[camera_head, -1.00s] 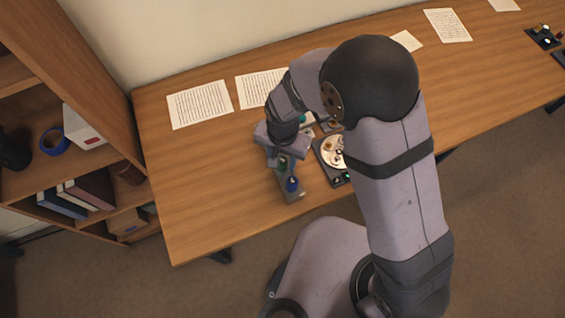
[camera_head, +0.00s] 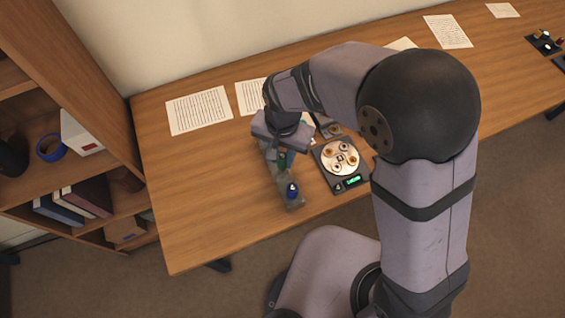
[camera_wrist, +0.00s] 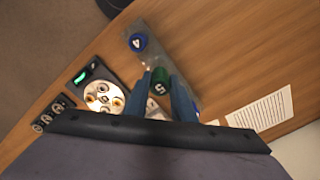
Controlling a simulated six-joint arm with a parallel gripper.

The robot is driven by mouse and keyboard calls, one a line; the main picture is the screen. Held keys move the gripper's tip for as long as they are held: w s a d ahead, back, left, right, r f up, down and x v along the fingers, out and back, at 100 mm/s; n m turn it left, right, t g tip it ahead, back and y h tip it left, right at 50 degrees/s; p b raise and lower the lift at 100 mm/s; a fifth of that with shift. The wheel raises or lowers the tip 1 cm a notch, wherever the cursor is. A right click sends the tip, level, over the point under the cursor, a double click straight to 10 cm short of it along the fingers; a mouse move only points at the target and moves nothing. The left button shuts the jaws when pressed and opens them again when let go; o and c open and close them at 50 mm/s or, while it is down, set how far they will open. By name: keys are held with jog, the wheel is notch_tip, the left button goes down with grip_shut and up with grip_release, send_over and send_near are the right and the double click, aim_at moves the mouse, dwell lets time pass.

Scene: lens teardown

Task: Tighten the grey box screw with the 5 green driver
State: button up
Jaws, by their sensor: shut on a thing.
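My gripper (camera_wrist: 160,80) is shut on the green driver (camera_wrist: 160,76), whose cap is marked 5. Its two blue fingers stand on either side of the cap in the wrist view. In the head view my gripper (camera_head: 283,150) is over the grey driver rack (camera_head: 295,206), with a bit of green showing below it. I cannot tell whether the driver is still seated in the rack or just above it. I cannot make out the grey box screw in either view.
The blue driver (camera_wrist: 138,42), marked 4, stands in the rack close by. Right of the rack in the head view is a dark device with a round plate of small parts (camera_head: 340,157) and a lit green display (camera_head: 352,181). Paper sheets (camera_head: 199,110) lie behind. The table's left is clear.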

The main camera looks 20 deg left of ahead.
notch_tip(320, 180, up, 4)
jog(key=shift+f+b, duration=0.25)
jog(key=shift+b, duration=0.05)
jog(key=shift+w+d+r, duration=0.15)
jog(key=shift+r, duration=0.1)
jog(key=w+d+f+m+p, duration=0.5)
jog(key=w+d+p, duration=0.2)
jog(key=w+d, duration=0.35)
jog(key=w+a+r+m, duration=0.1)
jog(key=w+m, duration=0.9)
jog(key=m, duration=0.6)
jog(key=shift+w+a+m, duration=0.3)
jog(key=shift+a+m, duration=0.1)
